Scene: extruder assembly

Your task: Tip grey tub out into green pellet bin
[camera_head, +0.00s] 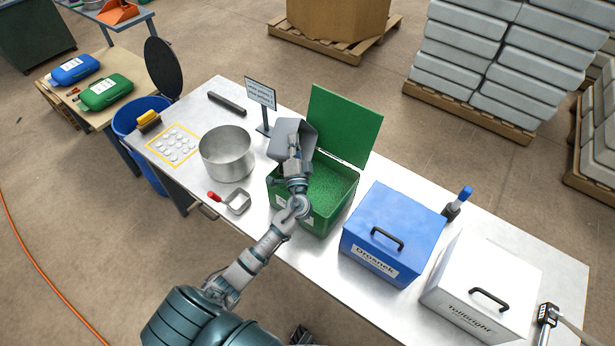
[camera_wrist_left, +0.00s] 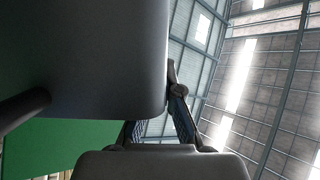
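The grey tub (camera_head: 285,128) is held tilted above the back left part of the green pellet bin (camera_head: 322,212). The bin's lid (camera_head: 345,125) stands open, and green pellets (camera_head: 330,185) show inside. My left gripper (camera_head: 294,150) is at the tub and appears shut on it. In the left wrist view the tub (camera_wrist_left: 90,60) fills the upper left, with the gripper fingers (camera_wrist_left: 160,125) against its lower edge. The tub's inside is mostly hidden. A dark part at the bottom edge, perhaps my right gripper (camera_head: 302,336), is too cut off to judge.
A steel pot (camera_head: 227,153) and a red-handled scoop (camera_head: 236,201) are left of the bin. A sign (camera_head: 262,95) stands behind the tub. A blue box (camera_head: 393,225) and a white box (camera_head: 480,280) stand to the right on the table.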

